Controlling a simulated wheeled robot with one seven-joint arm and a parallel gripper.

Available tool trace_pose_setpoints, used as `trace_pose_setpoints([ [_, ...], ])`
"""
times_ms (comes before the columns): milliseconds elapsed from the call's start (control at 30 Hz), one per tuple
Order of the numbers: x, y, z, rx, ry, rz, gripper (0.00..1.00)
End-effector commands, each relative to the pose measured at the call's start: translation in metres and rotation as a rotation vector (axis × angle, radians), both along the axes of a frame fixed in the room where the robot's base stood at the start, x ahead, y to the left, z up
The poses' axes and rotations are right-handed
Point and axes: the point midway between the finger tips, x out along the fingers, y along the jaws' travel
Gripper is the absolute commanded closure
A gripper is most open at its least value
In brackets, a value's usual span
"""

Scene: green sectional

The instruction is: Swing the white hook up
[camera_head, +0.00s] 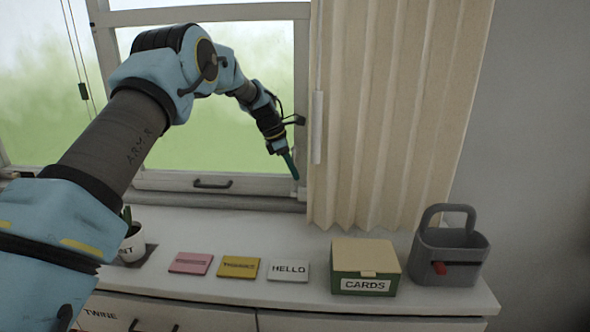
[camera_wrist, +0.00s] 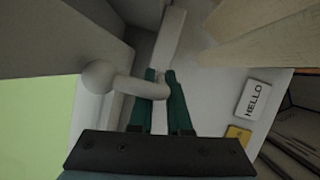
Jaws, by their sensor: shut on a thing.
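The white hook (camera_wrist: 128,86) shows in the wrist view as a pale curved bar. It has a round knob at its left end, and its right end is between my green fingers. My gripper (camera_wrist: 162,76) is shut on it near that right end. In the head view my gripper (camera_head: 290,168) is low at the right side of the window frame, beside the curtain. There the hook is too small and too covered by the fingers to make out clearly.
The beige curtain (camera_head: 400,110) hangs just right of my gripper. Below the window (camera_head: 225,182), a white cabinet top (camera_head: 215,225) holds a plant pot (camera_head: 132,245), several cards, a green card box (camera_head: 365,286) and a grey caddy (camera_head: 450,262).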

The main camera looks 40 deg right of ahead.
Motion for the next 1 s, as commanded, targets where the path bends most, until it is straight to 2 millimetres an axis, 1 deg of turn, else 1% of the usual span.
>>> trace_pose_setpoints([
  [233,-0.0017,0.0017,-0.0022,0.043,0.052,0.000,1.00],
  [700,-0.0022,0.0024,-0.0030,0.053,0.062,0.002,1.00],
  [733,-0.0021,0.0024,-0.0031,0.053,0.062,0.002,0.83],
  [1000,-0.0022,0.0022,-0.0022,0.052,0.062,0.001,0.54],
])
